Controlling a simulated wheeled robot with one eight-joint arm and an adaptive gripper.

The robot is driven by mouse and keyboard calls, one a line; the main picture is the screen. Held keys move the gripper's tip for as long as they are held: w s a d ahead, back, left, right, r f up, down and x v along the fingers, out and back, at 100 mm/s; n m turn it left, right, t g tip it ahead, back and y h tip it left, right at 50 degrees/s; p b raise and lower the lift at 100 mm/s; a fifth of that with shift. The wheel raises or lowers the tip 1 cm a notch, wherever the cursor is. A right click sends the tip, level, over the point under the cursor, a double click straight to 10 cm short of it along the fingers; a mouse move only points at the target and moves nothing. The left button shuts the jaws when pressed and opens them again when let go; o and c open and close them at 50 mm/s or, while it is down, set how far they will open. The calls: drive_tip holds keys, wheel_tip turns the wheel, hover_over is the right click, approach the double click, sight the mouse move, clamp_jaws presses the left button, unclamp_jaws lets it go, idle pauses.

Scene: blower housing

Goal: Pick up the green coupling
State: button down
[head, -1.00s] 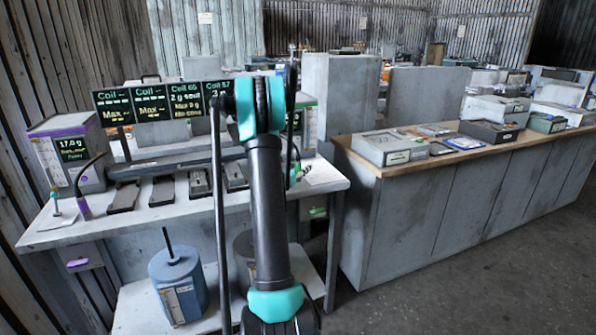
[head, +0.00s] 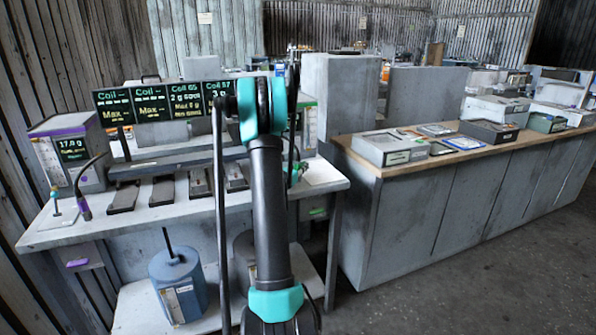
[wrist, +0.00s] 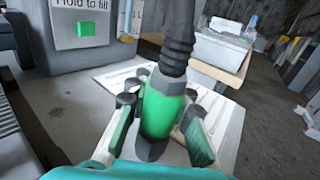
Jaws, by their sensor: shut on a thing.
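The green coupling (wrist: 163,108) stands nearly upright in the middle of the wrist view, with a dark lower end and a black ribbed hose (wrist: 179,38) rising from its top. My gripper (wrist: 160,112) is shut on it, one finger on its left side and one on its right. A white sheet or board lies below and behind it; I cannot tell whether the coupling touches it. In the head view my arm hides most of the gripper and coupling.
The grey workbench (head: 75,230) holds a purple-trimmed scale (head: 68,150), several screens (head: 155,103) and dark trays (head: 162,190). In the wrist view a grey housing with a green button (wrist: 94,28) stands behind at left. A wood-topped counter (head: 350,150) with boxes is at right.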

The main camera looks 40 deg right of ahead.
drive_tip(key=shift+r, duration=0.1)
wheel_tip(320, 180, up, 20)
idle(0.7)
